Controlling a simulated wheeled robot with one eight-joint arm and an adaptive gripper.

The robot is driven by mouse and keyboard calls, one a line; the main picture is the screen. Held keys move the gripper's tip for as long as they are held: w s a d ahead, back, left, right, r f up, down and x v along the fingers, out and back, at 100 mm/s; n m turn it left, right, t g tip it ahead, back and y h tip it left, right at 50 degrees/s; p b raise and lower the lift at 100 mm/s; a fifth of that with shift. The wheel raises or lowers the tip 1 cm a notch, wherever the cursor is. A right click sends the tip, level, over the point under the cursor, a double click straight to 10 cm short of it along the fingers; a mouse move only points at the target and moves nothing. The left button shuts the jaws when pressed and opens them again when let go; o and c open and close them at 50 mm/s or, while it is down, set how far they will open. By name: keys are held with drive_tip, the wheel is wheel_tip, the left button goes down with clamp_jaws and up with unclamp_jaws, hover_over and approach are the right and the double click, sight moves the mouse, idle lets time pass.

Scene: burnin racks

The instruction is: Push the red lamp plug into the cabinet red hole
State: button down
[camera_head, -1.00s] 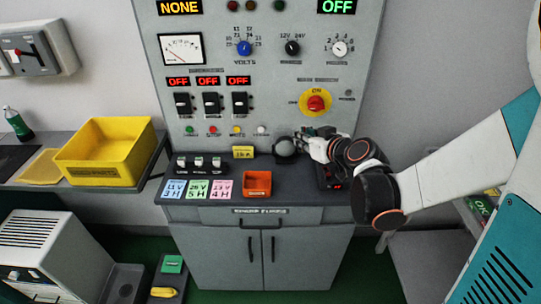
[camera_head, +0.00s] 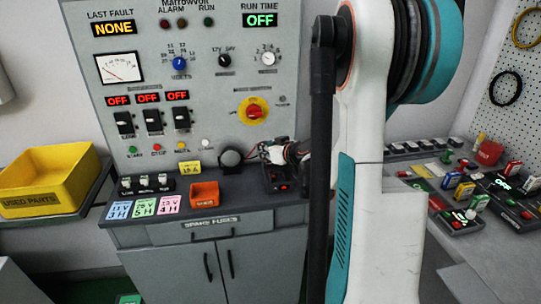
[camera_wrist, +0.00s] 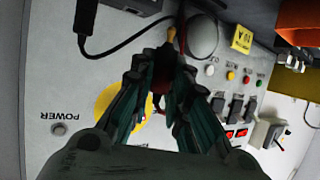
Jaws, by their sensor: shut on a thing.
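My gripper (camera_head: 260,151) is at the lower right of the grey cabinet panel (camera_head: 222,100), just right of a round dark lamp (camera_head: 230,157). In the wrist view my gripper (camera_wrist: 165,68) has its fingers closed together on a small dark piece, mostly hidden between them. A small orange-yellow tip (camera_wrist: 171,34) shows beyond the fingertips, with a thin red lead beside it. I take the held piece for the red lamp plug, but its body is hidden. The round lamp (camera_wrist: 201,36) is beside that tip. I cannot make out the red hole in either view.
A black box with a red switch (camera_head: 279,181) stands on the ledge below my gripper. An orange bin (camera_head: 205,196) stands left of it. A black cable (camera_wrist: 120,45) runs to the panel. The yellow emergency-switch plate (camera_wrist: 120,100) is behind my fingers.

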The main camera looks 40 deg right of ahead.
drive_tip(key=shift+s+d+f+b, duration=0.1)
drive_tip(key=shift+d+f+b, duration=0.3)
drive_tip(key=shift+f, duration=0.25)
drive_tip(key=shift+s+d+f+b, duration=0.15)
drive_tip(key=shift+d+f+b, duration=0.1)
drive_tip(key=shift+f+b, duration=0.35)
drive_tip(key=shift+s+d+f+b, duration=0.1)
drive_tip(key=shift+d+f+b, duration=0.2)
drive_tip(key=shift+f, duration=0.45)
drive_tip(key=shift+f+b, duration=0.4)
drive_tip(key=shift+b, duration=0.2)
idle(1.2)
drive_tip(key=shift+f, duration=1.05)
idle(1.5)
drive_tip(key=c, duration=1.5)
unclamp_jaws()
drive_tip(key=shift+s, duration=0.1)
drive_tip(key=shift+o, duration=0.2)
drive_tip(key=o, duration=0.4)
